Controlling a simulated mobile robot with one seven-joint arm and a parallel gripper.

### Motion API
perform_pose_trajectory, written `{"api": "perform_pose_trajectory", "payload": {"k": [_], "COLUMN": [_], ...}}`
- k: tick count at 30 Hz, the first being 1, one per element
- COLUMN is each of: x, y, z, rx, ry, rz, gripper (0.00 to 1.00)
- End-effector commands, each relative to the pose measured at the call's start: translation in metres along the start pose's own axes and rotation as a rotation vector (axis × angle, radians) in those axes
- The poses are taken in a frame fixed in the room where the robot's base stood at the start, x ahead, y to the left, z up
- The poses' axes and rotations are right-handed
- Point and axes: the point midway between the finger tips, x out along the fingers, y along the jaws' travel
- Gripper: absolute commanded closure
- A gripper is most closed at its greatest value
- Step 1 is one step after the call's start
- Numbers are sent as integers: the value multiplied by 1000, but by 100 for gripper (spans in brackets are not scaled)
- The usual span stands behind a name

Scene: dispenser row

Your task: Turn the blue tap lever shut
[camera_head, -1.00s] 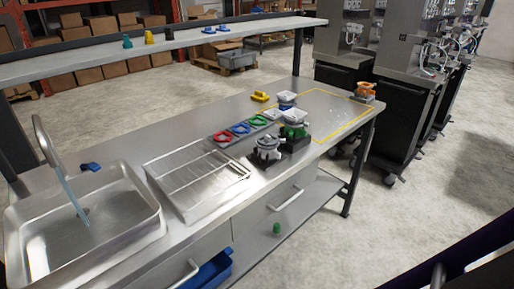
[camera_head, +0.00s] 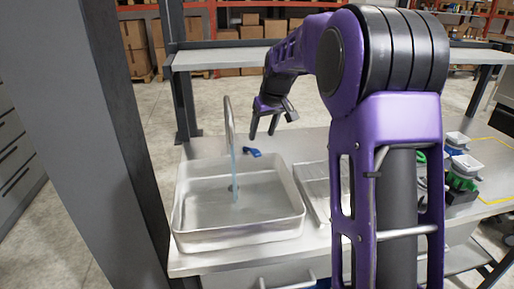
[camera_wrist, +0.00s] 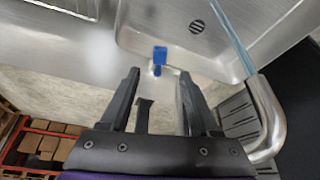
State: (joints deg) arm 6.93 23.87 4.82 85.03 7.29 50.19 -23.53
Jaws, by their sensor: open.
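The blue tap lever (camera_head: 252,153) stands on the steel counter behind the sink, right of the tap spout (camera_head: 229,122). It also shows in the wrist view (camera_wrist: 159,56), beyond the fingertips and near the middle between them. A blue stream of water (camera_head: 234,172) runs from the spout into the sink (camera_head: 190,236). My gripper (camera_head: 262,134) is open and empty, above and apart from the lever. In the wrist view, my gripper's two fingers (camera_wrist: 158,73) are spread with a gap between them.
The curved spout (camera_wrist: 268,115) and the stream (camera_wrist: 232,42) are at the right of the wrist view. A shelf (camera_head: 220,57) runs behind the counter. A grey post (camera_head: 105,120) stands at left. Colored items stand on the counter at right, partly behind my arm.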

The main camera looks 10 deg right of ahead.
Motion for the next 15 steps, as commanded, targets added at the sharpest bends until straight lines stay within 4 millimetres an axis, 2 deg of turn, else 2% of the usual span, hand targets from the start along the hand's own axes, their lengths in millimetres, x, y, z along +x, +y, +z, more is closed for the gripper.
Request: {"api": "perform_pose_trajectory", "payload": {"k": [1,6,12,15], "x": [13,47,73,79], "y": [-1,0,0,0], "z": [1,1,0,0], "rx": [-1,-1,-1,-1], "ry": [-4,-3,-2,0], "rz": [-2,-1,0,1], "gripper": [38,38,38,38]}}
